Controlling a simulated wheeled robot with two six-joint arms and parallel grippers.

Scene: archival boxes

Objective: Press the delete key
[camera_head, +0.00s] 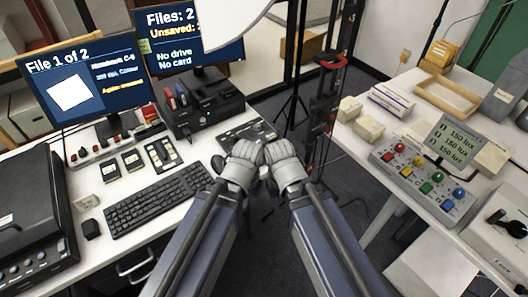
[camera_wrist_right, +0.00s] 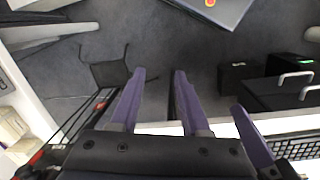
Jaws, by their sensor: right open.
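A black keyboard (camera_head: 155,202) lies on the left white desk, below the monitors. Its key labels are too small to read, so I cannot tell which is the delete key. My left gripper (camera_head: 243,155) and right gripper (camera_head: 282,153) are side by side in the middle of the head view, right of the keyboard and apart from it. The right gripper also shows in the right wrist view (camera_wrist_right: 160,75), its purple fingers apart with nothing between them, over the dark floor. The left gripper's jaw opening cannot be made out.
The left monitor (camera_head: 90,82) reads "File 1 of 2". A black mouse (camera_head: 91,229) and a small keypad (camera_head: 163,154) lie near the keyboard. A control panel (camera_head: 246,134) is just behind my grippers. A button box (camera_head: 424,185) stands on the right table.

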